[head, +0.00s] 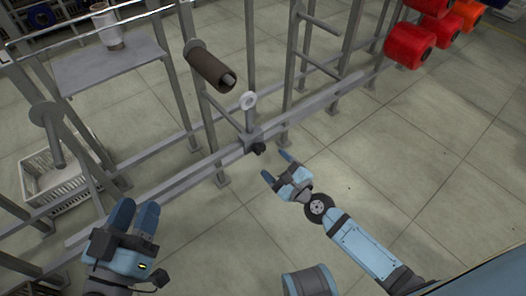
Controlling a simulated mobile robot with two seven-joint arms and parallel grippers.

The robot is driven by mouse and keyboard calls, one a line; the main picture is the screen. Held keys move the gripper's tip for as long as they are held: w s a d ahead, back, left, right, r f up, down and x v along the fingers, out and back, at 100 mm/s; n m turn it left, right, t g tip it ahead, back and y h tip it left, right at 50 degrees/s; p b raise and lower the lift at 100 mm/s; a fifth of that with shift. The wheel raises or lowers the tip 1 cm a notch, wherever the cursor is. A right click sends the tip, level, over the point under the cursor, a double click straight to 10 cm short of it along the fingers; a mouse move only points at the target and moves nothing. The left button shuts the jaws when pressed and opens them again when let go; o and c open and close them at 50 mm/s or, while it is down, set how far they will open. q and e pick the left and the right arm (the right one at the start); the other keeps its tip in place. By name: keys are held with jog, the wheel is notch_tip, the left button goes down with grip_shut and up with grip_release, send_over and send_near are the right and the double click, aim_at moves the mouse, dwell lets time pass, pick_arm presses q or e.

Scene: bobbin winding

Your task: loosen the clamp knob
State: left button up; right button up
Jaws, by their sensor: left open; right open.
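The clamp knob (259,149) is a small black knob on a grey clamp block (248,137) on the horizontal rail. A post with a pale ring guide (248,101) stands up from the block. My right gripper (275,166) is open, its blue fingertips just below and to the right of the knob, apparently apart from it. No object shows between its fingers. My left gripper (135,212) is open and empty at the lower left, its blue fingers pointing up the picture, well away from the knob.
A brown bobbin (211,68) sits on a spindle above the clamp. An empty spindle with a disc (47,116) is at left. A shelf (110,70) holds a pale spool (108,27). A white crate (60,180) stands on the floor. Red spools (408,45) hang upper right. Floor at right is clear.

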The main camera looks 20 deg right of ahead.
aim_at(261, 150)
jog(key=x, duration=0.6)
jog(key=c, duration=0.9)
